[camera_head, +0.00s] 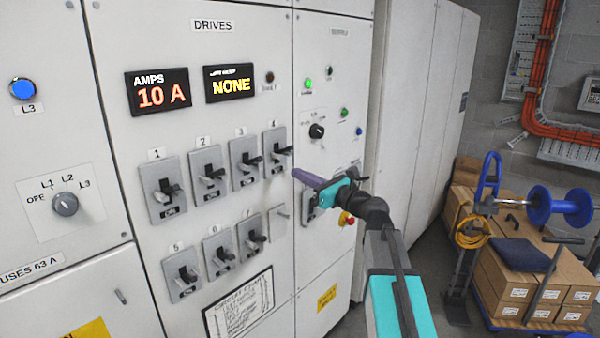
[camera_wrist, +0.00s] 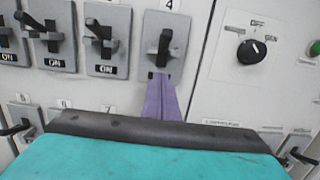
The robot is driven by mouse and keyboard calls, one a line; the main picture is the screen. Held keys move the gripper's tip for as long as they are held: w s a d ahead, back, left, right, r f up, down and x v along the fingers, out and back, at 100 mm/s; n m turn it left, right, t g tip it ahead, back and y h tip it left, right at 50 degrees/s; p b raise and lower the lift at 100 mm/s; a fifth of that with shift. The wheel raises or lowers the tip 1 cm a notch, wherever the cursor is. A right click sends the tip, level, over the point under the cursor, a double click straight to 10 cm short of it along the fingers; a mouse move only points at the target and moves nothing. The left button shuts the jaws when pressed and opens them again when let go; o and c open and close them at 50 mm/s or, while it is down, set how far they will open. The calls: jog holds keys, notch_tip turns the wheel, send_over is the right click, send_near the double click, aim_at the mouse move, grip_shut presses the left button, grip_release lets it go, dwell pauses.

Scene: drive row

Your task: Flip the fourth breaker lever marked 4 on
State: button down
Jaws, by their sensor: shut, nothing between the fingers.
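The fourth breaker (camera_head: 275,164) is at the right end of the upper row, with a "4" above it. Its black lever (camera_head: 284,151) sticks out from the grey plate. In the wrist view the lever (camera_wrist: 164,42) shows upright just above my fingertips, under the "4" label. My gripper (camera_head: 297,173) has purple fingers, shut and empty, with tips just below and right of the lever in the head view.
Breakers 1 (camera_head: 154,207), 2 (camera_head: 207,192) and 3 (camera_head: 243,179) stand left of it. Breakers 5, 6 and 7 (camera_head: 252,251) and a blank plate (camera_head: 281,229) lie below. A black rotary knob (camera_head: 317,131) is on the right panel. Loaded boxes (camera_head: 522,280) stand at far right.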

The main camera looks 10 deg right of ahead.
jog(key=s+d+r+b, duration=0.2)
jog(key=s+d+r, duration=0.2)
jog(key=s+r, duration=0.2)
jog(key=shift+d, duration=0.35)
jog(key=shift+s+a, duration=0.1)
jog(key=shift+a, duration=0.05)
dwell(0.4)
